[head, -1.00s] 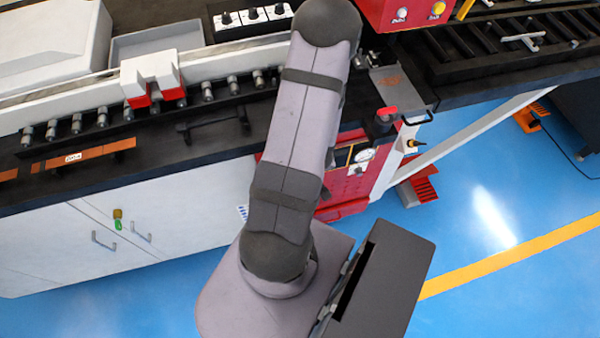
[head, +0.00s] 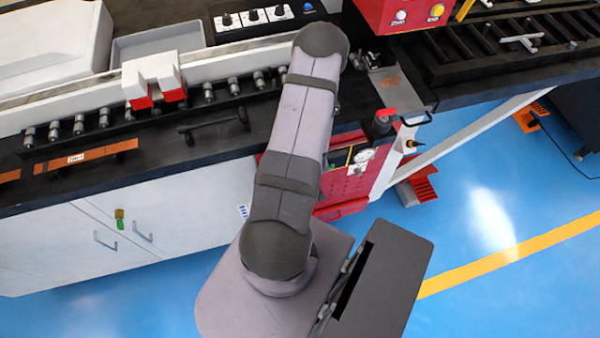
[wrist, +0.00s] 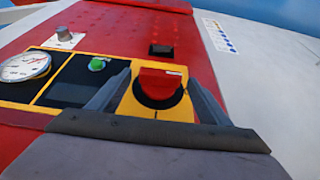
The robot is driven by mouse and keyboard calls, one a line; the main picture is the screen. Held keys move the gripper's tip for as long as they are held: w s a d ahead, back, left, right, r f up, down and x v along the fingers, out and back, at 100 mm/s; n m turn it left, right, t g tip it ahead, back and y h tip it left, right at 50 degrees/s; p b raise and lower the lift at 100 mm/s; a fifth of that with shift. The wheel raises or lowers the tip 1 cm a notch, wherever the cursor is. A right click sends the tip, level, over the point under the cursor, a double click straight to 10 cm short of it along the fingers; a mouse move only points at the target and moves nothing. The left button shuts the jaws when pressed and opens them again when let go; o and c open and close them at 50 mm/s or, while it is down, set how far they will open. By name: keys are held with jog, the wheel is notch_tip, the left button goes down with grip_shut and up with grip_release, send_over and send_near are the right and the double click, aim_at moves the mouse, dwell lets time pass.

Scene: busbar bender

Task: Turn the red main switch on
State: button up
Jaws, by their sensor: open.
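The red main switch (wrist: 159,83) is a red rotary knob on a black round base, set on a yellow plate (wrist: 182,110) in the wrist view. My gripper (wrist: 158,92) is open, with one grey finger on each side of the knob. I cannot tell whether the fingers touch it. The lower part of the plate is hidden by the gripper body. In the head view the switch and the gripper are hidden behind my arm.
Left of the switch are a green button (wrist: 97,64), a dark display and a round gauge (wrist: 25,66). A grey knob (wrist: 64,35) and a small black block (wrist: 161,50) are further up the red panel. White cabinets (head: 150,215) stand left of the red panel in the head view.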

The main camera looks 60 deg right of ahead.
jog(key=shift+c, duration=0.6)
jog(key=c, duration=0.9)
